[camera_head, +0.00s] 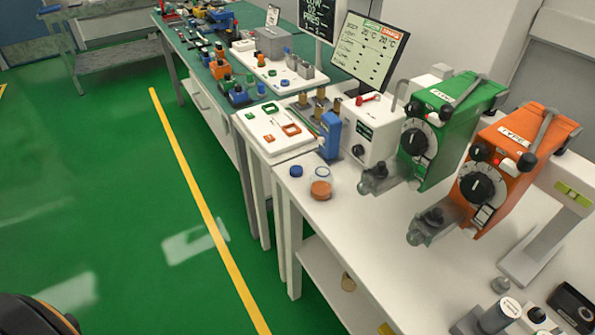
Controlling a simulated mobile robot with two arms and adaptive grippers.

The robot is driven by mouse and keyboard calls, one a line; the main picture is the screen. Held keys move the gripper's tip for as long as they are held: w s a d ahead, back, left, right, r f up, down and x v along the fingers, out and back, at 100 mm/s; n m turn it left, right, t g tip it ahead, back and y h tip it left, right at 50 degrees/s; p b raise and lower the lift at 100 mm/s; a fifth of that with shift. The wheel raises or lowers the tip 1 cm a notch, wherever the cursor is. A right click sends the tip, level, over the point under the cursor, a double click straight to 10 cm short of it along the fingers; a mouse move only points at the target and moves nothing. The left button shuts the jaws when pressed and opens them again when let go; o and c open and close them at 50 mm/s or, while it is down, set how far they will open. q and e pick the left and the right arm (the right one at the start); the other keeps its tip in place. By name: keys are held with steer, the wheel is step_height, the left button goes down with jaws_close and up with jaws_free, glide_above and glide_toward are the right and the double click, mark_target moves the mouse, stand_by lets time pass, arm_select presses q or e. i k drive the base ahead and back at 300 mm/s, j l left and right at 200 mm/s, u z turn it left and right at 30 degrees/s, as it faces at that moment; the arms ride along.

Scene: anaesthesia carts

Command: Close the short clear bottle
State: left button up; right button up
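A short clear bottle (321,184) with orange contents stands upright near the left edge of the white table (348,232). Its top looks uncovered, with no cap visible on it. A small blue cap (296,171) lies on the table just left of the bottle, apart from it. Neither of my grippers is in view.
Behind the bottle are a blue block (330,136) and a white box with a dial (368,133). Green (445,125) and orange (505,165) vaporizers stand to the right. A white tray (262,132) is behind left. Green floor (110,215) is clear left of the table.

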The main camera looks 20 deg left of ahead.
mark_target(322, 180)
steer(key=j+z, duration=0.1)
steer(key=z, duration=0.25)
steer(key=j+z, duration=0.15)
steer(key=z, duration=0.25)
steer(key=j+z, duration=0.15)
steer(key=z, duration=0.2)
steer(key=k+j+z, duration=0.15)
steer(key=j, duration=0.3)
steer(key=k+j+z, duration=0.15)
steer(key=j, duration=0.3)
steer(key=k+j+z, duration=0.15)
steer(key=j, duration=0.25)
steer(key=k+j+z, duration=0.15)
steer(key=j, duration=0.25)
steer(key=k, duration=0.05)
